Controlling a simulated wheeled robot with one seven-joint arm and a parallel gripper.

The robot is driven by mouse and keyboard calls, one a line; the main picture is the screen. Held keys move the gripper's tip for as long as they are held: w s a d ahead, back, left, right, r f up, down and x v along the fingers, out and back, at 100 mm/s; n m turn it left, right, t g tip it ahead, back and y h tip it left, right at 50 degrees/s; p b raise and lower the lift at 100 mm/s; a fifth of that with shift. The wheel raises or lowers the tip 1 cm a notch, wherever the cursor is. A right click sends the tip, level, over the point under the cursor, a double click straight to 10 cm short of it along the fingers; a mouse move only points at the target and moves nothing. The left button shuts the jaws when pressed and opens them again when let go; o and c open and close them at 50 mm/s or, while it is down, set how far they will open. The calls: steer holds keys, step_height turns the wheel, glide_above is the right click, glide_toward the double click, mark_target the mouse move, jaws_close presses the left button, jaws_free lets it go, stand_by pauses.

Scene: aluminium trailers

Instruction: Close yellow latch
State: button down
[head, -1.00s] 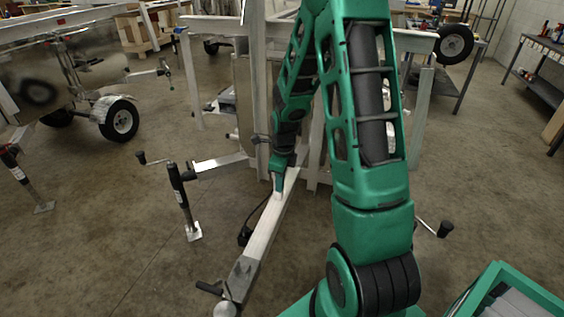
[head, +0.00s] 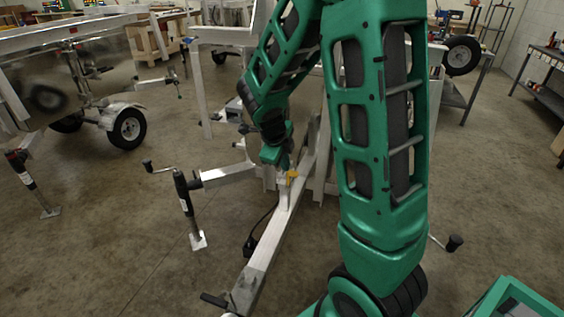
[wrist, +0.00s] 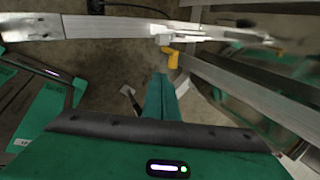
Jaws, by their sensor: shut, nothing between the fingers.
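The yellow latch (head: 292,176) sits on the aluminium trailer tongue (head: 268,240), near where the frame beams meet. In the wrist view the yellow latch (wrist: 171,57) is just beyond and slightly right of my fingertips. My gripper (wrist: 160,78) is shut and empty, its green fingers pressed together and pointing toward the latch and the beam. In the head view my gripper (head: 284,168) is close beside the latch, on its left. I cannot tell whether they touch. A second small yellow piece (wrist: 279,51) shows at the right in the wrist view.
A jack (head: 186,205) with a crank stands left of the tongue on a side arm. A black cable connector (head: 250,246) hangs by the tongue. Another trailer wheel (head: 127,129) is at left. Open concrete floor (head: 130,250) lies at the front left.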

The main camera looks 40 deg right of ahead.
mark_target(292, 172)
steer(key=x, duration=0.4)
steer(key=d+x, duration=0.1)
steer(key=x, duration=0.3)
steer(key=shift+w, duration=0.15)
steer(key=shift+w+d+f, duration=0.35)
steer(key=shift+d+f, duration=0.1)
steer(key=shift+d, duration=0.15)
